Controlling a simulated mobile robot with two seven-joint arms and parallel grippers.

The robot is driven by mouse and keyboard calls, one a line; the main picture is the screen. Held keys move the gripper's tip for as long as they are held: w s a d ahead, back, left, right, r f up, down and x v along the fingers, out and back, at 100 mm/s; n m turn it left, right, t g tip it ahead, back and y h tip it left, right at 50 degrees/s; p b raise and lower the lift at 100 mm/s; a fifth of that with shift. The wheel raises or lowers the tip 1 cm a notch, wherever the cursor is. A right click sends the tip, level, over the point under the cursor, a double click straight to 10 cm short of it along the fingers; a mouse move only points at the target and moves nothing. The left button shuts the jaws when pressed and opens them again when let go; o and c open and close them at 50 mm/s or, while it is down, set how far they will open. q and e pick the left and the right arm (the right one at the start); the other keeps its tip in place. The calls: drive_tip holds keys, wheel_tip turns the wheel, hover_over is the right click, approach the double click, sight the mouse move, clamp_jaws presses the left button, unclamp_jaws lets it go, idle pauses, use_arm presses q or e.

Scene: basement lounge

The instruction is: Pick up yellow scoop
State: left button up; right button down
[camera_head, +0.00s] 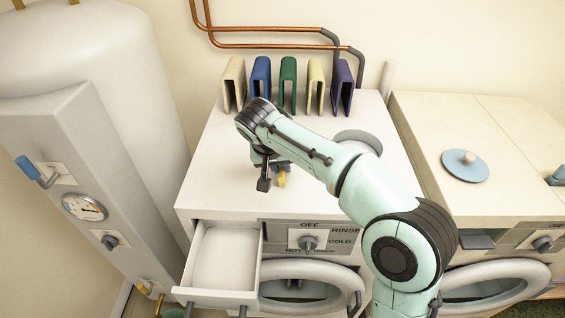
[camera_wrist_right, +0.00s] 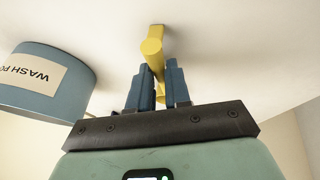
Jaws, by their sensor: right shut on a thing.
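The yellow scoop (camera_head: 281,180) shows as a small yellow piece over the white washer top, mostly hidden by my right arm and gripper. My right gripper (camera_head: 277,174) reaches in from the right and is low over the front part of that top. In the right wrist view the yellow handle (camera_wrist_right: 154,46) of the scoop lies between the blue fingers of my gripper (camera_wrist_right: 159,85), which are shut on it. I cannot tell whether the scoop touches the top. My left gripper is not in view.
A blue container labelled WASH (camera_wrist_right: 40,85) stands close to the gripper. Several coloured folded pieces (camera_head: 288,82) line the back of the washer top (camera_head: 205,185). A drawer (camera_head: 225,258) is open at front left. A neighbouring machine with a blue lid (camera_head: 464,172) stands right.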

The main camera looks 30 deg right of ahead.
drive_tip(key=shift+r, duration=0.15)
wheel_tip(320, 180, up, 16)
drive_tip(key=f+p, duration=0.1)
drive_tip(key=p, duration=0.3)
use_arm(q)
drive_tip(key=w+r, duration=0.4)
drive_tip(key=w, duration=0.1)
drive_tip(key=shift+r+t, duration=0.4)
use_arm(e)
wheel_tip(320, 180, up, 5)
hover_over(281, 167)
drive_tip(key=shift+w+f, duration=0.1)
drive_tip(key=shift+f, duration=0.05)
